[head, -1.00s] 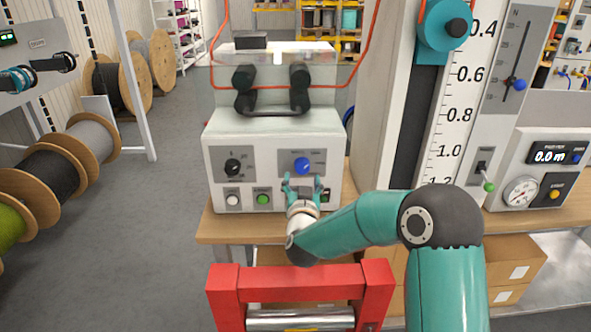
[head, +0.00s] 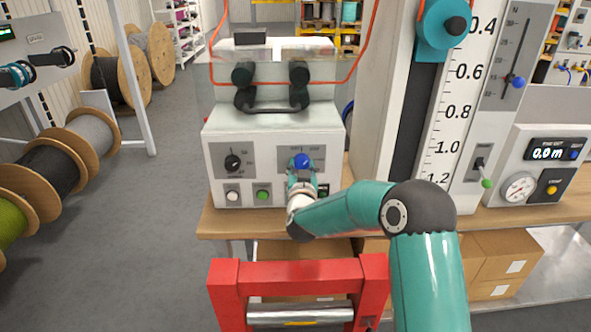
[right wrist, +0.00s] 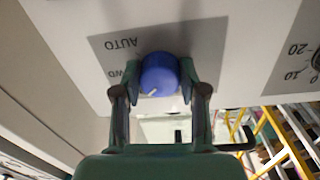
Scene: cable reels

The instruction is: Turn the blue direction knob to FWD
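The blue direction knob (head: 302,160) is on a grey plate on the front of the white control box (head: 220,190). My right gripper (head: 303,170) is at the knob. In the right wrist view, my right gripper (right wrist: 160,66) has one finger on each side of the blue knob (right wrist: 160,74), with narrow gaps at the tips; I see no clear grip. The knob's white mark points to the lower left in that view. Part of a label, "WD", and the label "AUTO" show left of the knob. My left gripper is not in view.
A black selector knob (head: 232,162), a white button (head: 233,196) and a green button (head: 263,195) are left of my gripper. A red frame with a roller (head: 300,270) stands in front below. A tall scale (head: 445,120) stands to the right.

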